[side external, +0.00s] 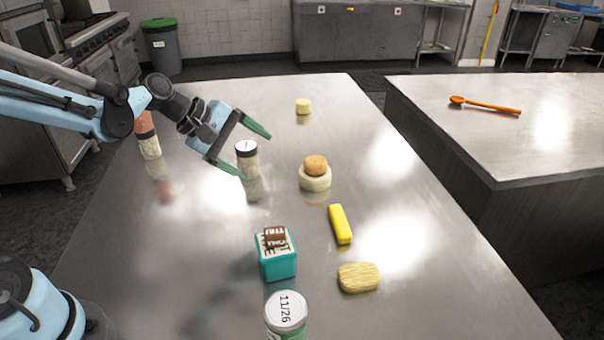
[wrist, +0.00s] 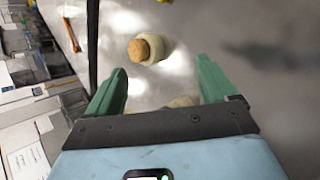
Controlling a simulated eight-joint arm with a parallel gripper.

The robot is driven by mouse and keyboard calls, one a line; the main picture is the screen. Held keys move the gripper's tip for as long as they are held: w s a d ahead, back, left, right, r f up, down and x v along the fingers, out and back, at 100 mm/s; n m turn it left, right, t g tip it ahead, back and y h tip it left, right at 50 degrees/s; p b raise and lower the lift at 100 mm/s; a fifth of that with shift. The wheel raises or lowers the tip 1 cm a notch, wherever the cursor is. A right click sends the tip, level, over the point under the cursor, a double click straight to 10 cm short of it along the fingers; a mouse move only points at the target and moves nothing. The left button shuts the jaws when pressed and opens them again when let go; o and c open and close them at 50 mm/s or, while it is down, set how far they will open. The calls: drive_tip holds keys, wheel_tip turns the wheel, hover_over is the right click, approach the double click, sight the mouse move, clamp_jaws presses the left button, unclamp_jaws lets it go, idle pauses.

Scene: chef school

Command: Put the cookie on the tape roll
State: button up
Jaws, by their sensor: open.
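The cookie (side external: 316,164) is a small, round, golden-brown piece. It rests on top of the cream-coloured tape roll (side external: 315,182), which lies flat on the metal table. In the wrist view the cookie (wrist: 140,49) sits on the tape roll (wrist: 157,48), a little off its centre, beyond my fingertips. My gripper (side external: 257,154) has green fingers spread wide apart with nothing between them. It is above the table, to the left of the tape roll and apart from it. The fingers also show in the wrist view (wrist: 160,76).
A teal box with a brown item (side external: 278,262), a yellow bar (side external: 340,224), a yellowish oval item (side external: 358,278) and a lidded jar (side external: 286,312) are nearer. A pale cylinder (side external: 303,106) stands farther back. The table's right side is clear.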

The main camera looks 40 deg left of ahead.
drive_tip(key=s+a+m+y, duration=0.1)
drive_tip(key=s+m+y, duration=0.4)
drive_tip(key=s+m, duration=0.8)
drive_tip(key=m, duration=0.2)
drive_tip(key=shift+a+r+m, duration=0.2)
drive_tip(key=shift+r+m, duration=0.1)
drive_tip(key=shift+r, duration=0.1)
